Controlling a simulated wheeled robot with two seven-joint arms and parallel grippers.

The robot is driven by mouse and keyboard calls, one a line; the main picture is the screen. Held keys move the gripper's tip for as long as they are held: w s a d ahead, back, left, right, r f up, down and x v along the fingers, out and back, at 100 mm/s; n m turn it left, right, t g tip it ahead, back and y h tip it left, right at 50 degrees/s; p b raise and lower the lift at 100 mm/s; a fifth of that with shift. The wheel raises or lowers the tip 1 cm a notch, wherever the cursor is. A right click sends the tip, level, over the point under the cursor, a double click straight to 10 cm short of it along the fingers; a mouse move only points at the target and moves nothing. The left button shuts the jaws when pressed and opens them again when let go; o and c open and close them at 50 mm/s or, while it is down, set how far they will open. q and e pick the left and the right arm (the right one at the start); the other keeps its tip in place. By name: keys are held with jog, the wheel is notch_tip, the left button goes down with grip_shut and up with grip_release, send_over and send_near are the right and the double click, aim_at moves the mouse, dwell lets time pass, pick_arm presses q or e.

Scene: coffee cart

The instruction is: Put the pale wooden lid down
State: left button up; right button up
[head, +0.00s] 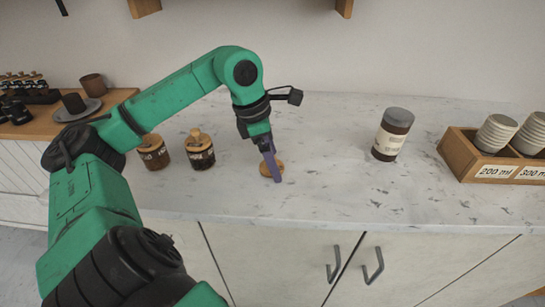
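The pale wooden lid (280,169) is a small round disc at my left gripper (272,177), low over or on the marble counter. The gripper points down, and its purple finger covers the middle of the lid. The fingers are seen edge-on, so I cannot tell whether they are shut on the lid or apart, nor whether the lid touches the counter. My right gripper is not in view.
Two dark labelled jars with wooden tops, one (154,158) partly behind my arm and one (200,156), stand left. A grey-capped jar (390,142) and a wooden cup box (459,158) stand right. A wooden board (50,122) holds cups. Counter between is clear.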

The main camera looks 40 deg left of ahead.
pick_arm(q)
jog(key=shift+r, duration=0.25)
jog(key=p+v, duration=0.4)
jog(key=v, duration=0.7)
jog(key=shift+a+r, duration=0.15)
jog(key=shift+r, duration=0.2)
